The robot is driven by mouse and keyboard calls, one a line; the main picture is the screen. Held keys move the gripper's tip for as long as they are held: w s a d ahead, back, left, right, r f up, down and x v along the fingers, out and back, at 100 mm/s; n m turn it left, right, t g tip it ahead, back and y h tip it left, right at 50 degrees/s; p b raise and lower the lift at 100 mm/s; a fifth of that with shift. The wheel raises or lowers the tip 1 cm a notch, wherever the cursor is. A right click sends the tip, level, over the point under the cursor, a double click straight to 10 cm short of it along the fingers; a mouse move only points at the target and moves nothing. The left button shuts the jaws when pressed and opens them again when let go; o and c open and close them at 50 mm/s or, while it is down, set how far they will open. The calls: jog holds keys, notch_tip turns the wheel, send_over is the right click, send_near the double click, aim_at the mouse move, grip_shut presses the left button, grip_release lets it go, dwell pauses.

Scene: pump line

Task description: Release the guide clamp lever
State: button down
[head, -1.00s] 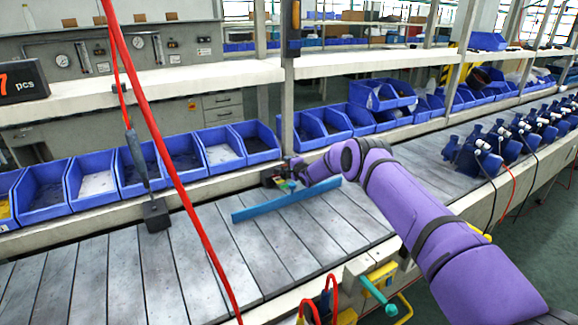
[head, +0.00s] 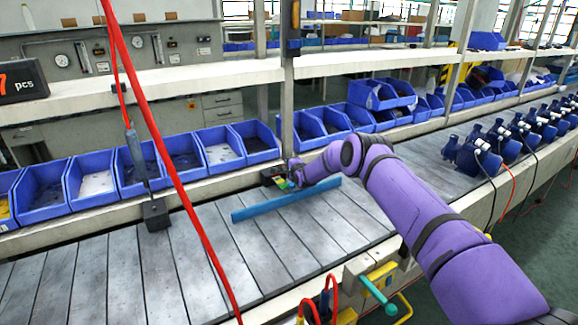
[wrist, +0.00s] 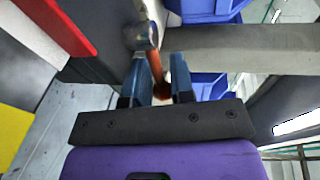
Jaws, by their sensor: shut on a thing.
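The guide clamp (head: 272,177) is a small dark block at the back edge of the conveyor, by the far end of the blue guide rail (head: 285,200). My gripper (head: 292,178) is at this clamp; its fingers are too small to make out in the head view. In the wrist view, my gripper's two blue fingers (wrist: 160,72) are around an orange-brown lever (wrist: 162,90), next to a round grey metal pivot (wrist: 140,36). The fingers hide part of the lever.
Blue bins (head: 118,172) line the shelf behind the conveyor (head: 180,265). A red hose (head: 180,190) and a hanging tool (head: 135,155) are at left. Several dark blue pumps (head: 475,155) stand at right. The slats in front of the rail are clear.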

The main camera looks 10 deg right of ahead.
jog(key=c, duration=1)
grip_release()
jog(key=shift+s, duration=0.15)
jog(key=v, duration=1)
jog(key=shift+s, duration=0.25)
jog(key=shift+d+r, duration=0.1)
jog(key=shift+d, duration=0.05)
jog(key=shift+c, duration=0.3)
